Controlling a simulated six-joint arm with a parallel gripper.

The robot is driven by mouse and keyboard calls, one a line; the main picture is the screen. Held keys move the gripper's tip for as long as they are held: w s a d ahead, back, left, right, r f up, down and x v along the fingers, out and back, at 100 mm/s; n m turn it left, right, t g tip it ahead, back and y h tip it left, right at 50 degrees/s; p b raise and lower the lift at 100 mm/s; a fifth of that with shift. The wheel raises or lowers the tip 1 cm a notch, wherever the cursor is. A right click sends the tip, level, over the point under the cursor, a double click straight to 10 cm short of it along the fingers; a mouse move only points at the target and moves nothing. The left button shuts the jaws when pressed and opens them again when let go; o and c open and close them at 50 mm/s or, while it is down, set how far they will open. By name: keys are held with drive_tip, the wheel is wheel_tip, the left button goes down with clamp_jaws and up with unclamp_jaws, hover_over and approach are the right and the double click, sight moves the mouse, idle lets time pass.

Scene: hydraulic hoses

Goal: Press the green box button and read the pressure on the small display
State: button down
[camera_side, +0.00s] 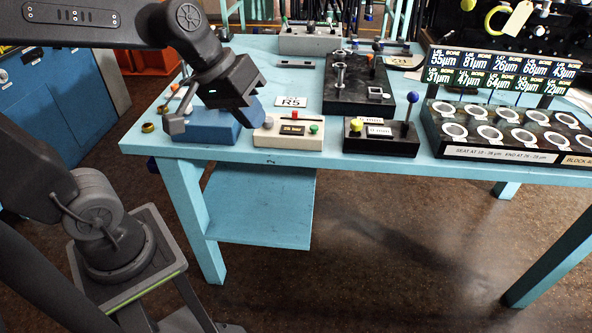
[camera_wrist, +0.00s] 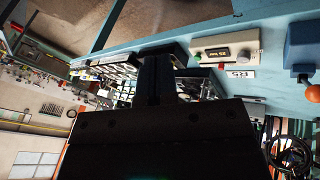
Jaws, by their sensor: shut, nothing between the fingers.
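The cream button box (camera_side: 289,141) stands near the front edge of the blue table. It carries a green button (camera_side: 314,128) at its right end and a small dark display (camera_side: 291,129) with lit text too small to read. In the wrist view the box (camera_wrist: 225,39) is at upper right, with its display (camera_wrist: 218,54) and green button (camera_wrist: 197,57). My gripper (camera_side: 256,112) is shut and empty, above and behind the box's left end in the side view, apart from the green button. Its dark fingers (camera_wrist: 160,78) also show in the wrist view.
A blue box (camera_side: 205,127) stands left of the cream box. A black box (camera_side: 381,146) with a yellow knob and a blue-topped lever stands to the right. A black gauge-ring block (camera_side: 500,142) is farther right. An R5 card (camera_side: 291,102) lies behind the cream box.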

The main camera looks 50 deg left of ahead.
drive_tip(key=s+a+f+m+y, duration=0.1)
drive_tip(key=s+m+y, duration=0.1)
drive_tip(key=s+m, duration=0.2)
drive_tip(key=s, duration=0.3)
drive_tip(key=shift+a+t+y, duration=0.3)
drive_tip(key=shift+a, duration=0.1)
drive_tip(key=c, duration=1.8)
unclamp_jaws()
drive_tip(key=shift+c, duration=0.2)
